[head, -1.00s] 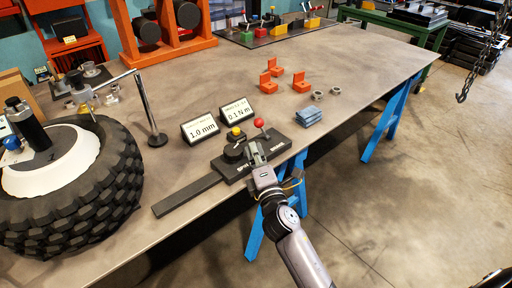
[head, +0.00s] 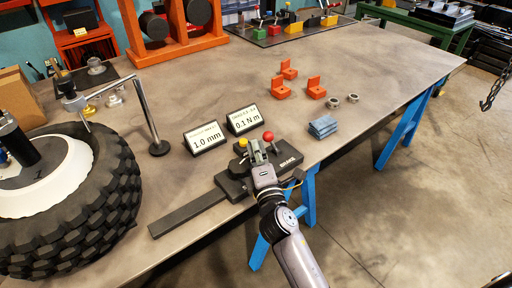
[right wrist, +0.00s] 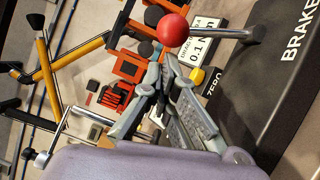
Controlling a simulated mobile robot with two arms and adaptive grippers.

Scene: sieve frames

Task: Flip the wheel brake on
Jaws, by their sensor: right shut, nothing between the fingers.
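The wheel brake is a dark block marked BRAKE (head: 288,160) at the table's front edge, with a red-knobbed lever (head: 267,136). The lever leans away from the BRAKE lettering. In the right wrist view the red knob (right wrist: 173,30) and its metal rod (right wrist: 228,33) show close beyond the fingertips, beside the BRAKE block (right wrist: 285,75). My right gripper (head: 257,149) is shut and empty, just left of the red knob in the head view. Its fingertips (right wrist: 163,58) lie near the knob; I cannot tell whether they touch. My left gripper is not in view.
A yellow knob (head: 243,142) sits just left of my right gripper. Two signs (head: 205,137) (head: 244,119) stand behind the brake. A large tyre (head: 110,190) is at left. Blue pads (head: 322,126) and orange brackets (head: 316,88) lie to the right.

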